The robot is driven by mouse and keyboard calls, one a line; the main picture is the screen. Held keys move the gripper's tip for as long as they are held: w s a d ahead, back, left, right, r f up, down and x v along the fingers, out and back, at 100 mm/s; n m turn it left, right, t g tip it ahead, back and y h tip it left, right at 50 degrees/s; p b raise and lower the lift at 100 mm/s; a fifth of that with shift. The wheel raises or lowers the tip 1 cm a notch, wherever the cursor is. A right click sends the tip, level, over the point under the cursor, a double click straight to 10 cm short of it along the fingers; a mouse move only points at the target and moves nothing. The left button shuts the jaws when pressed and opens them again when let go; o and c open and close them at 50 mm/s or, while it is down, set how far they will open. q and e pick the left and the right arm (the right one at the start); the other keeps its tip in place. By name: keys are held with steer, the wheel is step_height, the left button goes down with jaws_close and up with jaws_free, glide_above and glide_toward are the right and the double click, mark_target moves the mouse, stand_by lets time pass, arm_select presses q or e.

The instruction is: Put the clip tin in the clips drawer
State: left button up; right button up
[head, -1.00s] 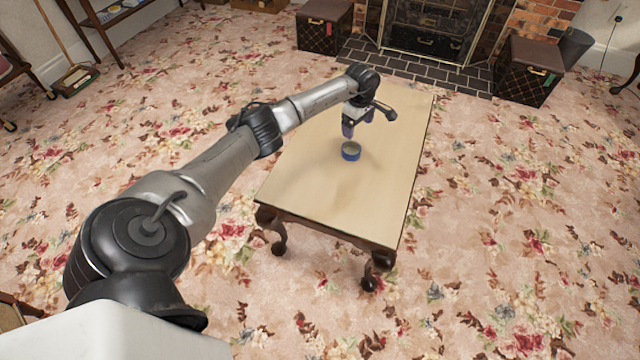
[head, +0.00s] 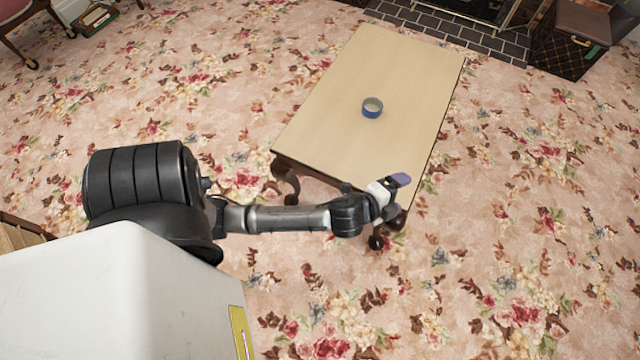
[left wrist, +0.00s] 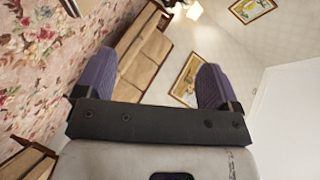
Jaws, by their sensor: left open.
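A small round blue tin (head: 372,107), open at the top with a pale inside, sits on the light wooden table top, right of its middle. I cannot read any label on it. My left gripper (head: 398,181) is near the table's front right corner, well apart from the tin. In the left wrist view the purple fingers of the left gripper (left wrist: 154,78) are spread wide with nothing between them. No drawer marked for clips can be made out. My right gripper is not in view.
The table (head: 330,120) is otherwise bare, on dark curved legs. Flowered carpet (head: 540,220) lies open around it. A dark patterned box (head: 565,50) stands at the upper right by the hearth (head: 450,28). The left wrist view shows a beige sofa (left wrist: 140,60) and framed pictures.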

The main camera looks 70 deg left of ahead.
arm_select(q)
steer(key=s+f+n+g, duration=0.2)
steer(key=s+n, duration=0.1)
steer(key=s, duration=0.2)
steer(key=s+d+f+n+g, duration=0.1)
steer(key=s+n+g, duration=0.1)
steer(key=s, duration=0.3)
steer(key=shift+d+f+n+g, duration=0.3)
steer(key=shift+f+n+g, duration=0.1)
steer(key=shift+g, duration=0.2)
steer(key=shift+o, duration=0.4)
steer(key=s+d+n+g+h, duration=0.1)
steer(key=s+d+n+g, duration=0.1)
steer(key=s, duration=0.4)
steer(key=s+d+n+g+h, duration=0.2)
steer(key=s+g, duration=0.1)
steer(key=s, duration=0.3)
steer(key=shift+s+f, duration=0.15)
steer(key=shift+s, duration=0.15)
steer(key=shift+w, duration=0.1)
